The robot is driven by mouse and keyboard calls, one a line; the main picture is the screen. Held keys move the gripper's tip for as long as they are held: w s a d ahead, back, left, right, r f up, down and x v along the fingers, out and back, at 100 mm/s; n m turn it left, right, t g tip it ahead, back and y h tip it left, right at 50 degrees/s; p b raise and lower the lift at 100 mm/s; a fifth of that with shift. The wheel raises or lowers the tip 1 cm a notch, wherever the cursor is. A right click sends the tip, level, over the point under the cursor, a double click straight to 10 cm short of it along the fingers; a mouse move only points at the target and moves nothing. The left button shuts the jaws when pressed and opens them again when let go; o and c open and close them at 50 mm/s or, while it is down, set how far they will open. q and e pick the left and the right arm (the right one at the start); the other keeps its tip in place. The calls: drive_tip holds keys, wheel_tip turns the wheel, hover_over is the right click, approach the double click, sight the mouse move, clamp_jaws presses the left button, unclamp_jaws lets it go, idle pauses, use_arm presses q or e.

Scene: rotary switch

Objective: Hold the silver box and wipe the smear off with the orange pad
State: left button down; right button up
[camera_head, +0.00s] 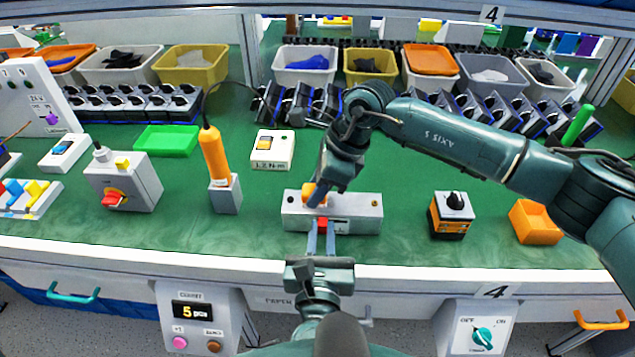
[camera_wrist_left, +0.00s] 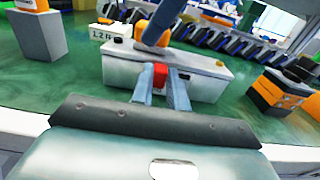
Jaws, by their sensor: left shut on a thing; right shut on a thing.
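The silver box (camera_head: 355,212) stands on the green bench near its front edge, and it also shows in the left wrist view (camera_wrist_left: 208,82). My left gripper (camera_head: 321,226) reaches it from the front, shut on a red part (camera_wrist_left: 160,76) at the box's front face. My right gripper (camera_head: 319,194) comes down from above, shut on the orange pad (camera_head: 307,196). The pad is at the box's top, left of its middle; it shows behind a finger in the left wrist view (camera_wrist_left: 141,30). I cannot make out a smear; pad and fingers hide part of the top.
Left of the box stand an orange-handled tool in a grey holder (camera_head: 225,195) and a box with a red knob (camera_head: 124,182). To the right are an orange-black switch box (camera_head: 450,216) and an orange bin (camera_head: 535,222). Bare green bench lies between them.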

drive_tip(key=shift+d, duration=2)
drive_tip(key=shift+f, duration=0.15)
drive_tip(key=shift+a, duration=2.05)
drive_tip(key=shift+r, duration=3.15)
drive_tip(key=shift+r, duration=1.5)
